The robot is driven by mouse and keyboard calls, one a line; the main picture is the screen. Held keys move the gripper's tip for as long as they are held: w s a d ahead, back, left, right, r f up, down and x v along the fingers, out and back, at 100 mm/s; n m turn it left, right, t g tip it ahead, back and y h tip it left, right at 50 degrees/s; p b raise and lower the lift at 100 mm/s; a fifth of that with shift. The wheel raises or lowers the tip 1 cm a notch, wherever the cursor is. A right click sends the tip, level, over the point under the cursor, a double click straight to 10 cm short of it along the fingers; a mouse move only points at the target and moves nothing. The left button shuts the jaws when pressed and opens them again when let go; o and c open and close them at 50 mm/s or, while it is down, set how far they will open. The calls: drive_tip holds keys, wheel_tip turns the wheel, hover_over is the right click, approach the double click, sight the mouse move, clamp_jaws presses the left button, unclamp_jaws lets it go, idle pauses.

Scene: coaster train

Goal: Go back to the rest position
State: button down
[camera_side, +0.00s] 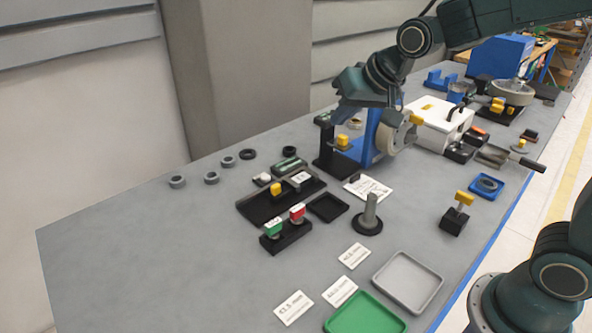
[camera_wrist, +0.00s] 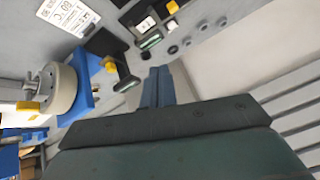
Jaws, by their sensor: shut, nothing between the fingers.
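My gripper (camera_side: 343,113) hangs over the back part of the grey table (camera_side: 130,255), near the black stand with a yellow knob (camera_side: 343,141) and the blue upright with a grey round part (camera_side: 390,138). In the wrist view my gripper's two fingers (camera_wrist: 158,84) lie side by side, shut with nothing between them. The fingers are small and partly hard to make out in the side view. The blue upright (camera_wrist: 88,85) and a yellow knob (camera_wrist: 110,67) show to the left of the fingers in the wrist view.
Several grey and black rings (camera_side: 212,178) lie at the back left. A black tray (camera_side: 275,200), a post on a round base (camera_side: 370,215), a grey tray (camera_side: 408,280) and a green tray (camera_side: 362,315) stand in front. A white box (camera_side: 435,125) stands right. The table's left is clear.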

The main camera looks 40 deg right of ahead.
drive_tip(key=s+d+n+g, duration=0.1)
drive_tip(key=s+n, duration=0.3)
drive_tip(key=s, duration=1.9)
drive_tip(key=shift+d+r+g, duration=0.15)
drive_tip(key=shift+d+g, duration=0.25)
drive_tip(key=shift+d, duration=0.2)
